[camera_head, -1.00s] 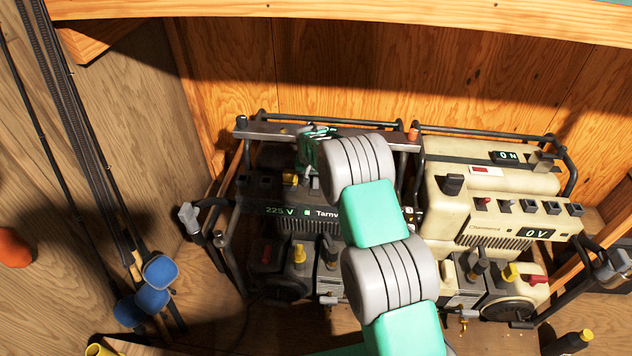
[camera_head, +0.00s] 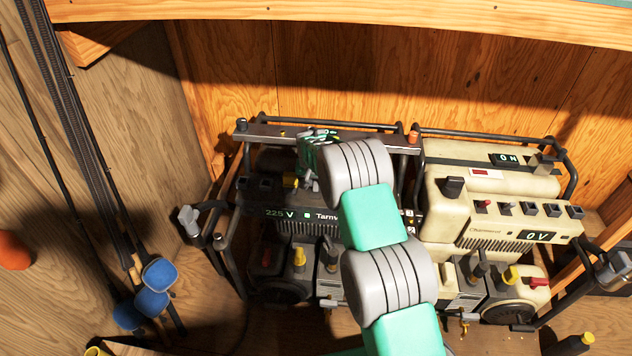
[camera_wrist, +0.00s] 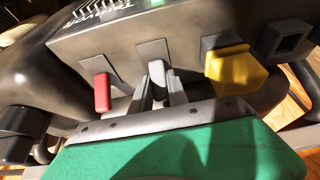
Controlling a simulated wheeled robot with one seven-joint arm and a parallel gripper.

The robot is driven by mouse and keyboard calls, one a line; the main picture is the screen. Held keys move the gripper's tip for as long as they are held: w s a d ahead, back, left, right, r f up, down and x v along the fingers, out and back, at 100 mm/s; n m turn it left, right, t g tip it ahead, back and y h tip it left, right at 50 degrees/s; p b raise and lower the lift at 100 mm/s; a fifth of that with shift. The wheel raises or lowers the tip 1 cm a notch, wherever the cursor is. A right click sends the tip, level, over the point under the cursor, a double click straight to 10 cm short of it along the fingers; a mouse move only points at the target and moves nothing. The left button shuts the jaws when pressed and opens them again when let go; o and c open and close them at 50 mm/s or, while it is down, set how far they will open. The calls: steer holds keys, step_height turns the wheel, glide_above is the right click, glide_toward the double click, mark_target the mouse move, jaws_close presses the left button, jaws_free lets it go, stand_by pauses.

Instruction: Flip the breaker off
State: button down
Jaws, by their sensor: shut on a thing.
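The dark generator (camera_head: 272,212) stands at centre, its display reading 225 V; my arm covers much of its right side. No label shows which switch is the breaker.
A cream generator (camera_head: 490,190) with a 0 V display stands close on the right. Dark tubular frames (camera_head: 335,125) surround both machines. Rods with blue pads (camera_head: 160,272) lean at the left wall. An empty square socket (camera_wrist: 287,42) sits beside the yellow switch.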

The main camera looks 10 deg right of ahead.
mark_target(316, 185)
steer(key=shift+s+t, duration=0.1)
steer(key=shift+t, duration=0.2)
steer(key=t+b, duration=0.2)
steer(key=s+h+b, duration=0.1)
steer(key=b, duration=0.1)
steer(key=shift+a+f+t, duration=0.25)
steer(key=shift+a+t, duration=0.05)
steer(key=shift+t, duration=0.1)
steer(key=t+b, duration=0.1)
steer(key=b, duration=0.1)
steer(key=s+t+b, duration=0.1)
steer(key=b, duration=0.1)
steer(key=shift+a+f+h, duration=0.1)
steer(key=shift+f+h, duration=0.1)
steer(key=shift+h, duration=0.2)
steer(key=t+b, duration=0.1)
steer(key=b, duration=0.2)
steer(key=t+h+b, duration=0.1)
steer(key=t+b, duration=0.1)
steer(key=b, duration=0.1)
steer(key=shift+s+a, duration=0.15)
steer(key=shift+s, duration=0.15)
steer(key=shift+s+r+t+b, duration=0.2)
steer(key=shift+t+b, duration=0.3)
steer(key=shift+b, duration=0.5)
steer(key=shift+r, duration=0.15)
steer(key=c, duration=1.3)
jaws_free()
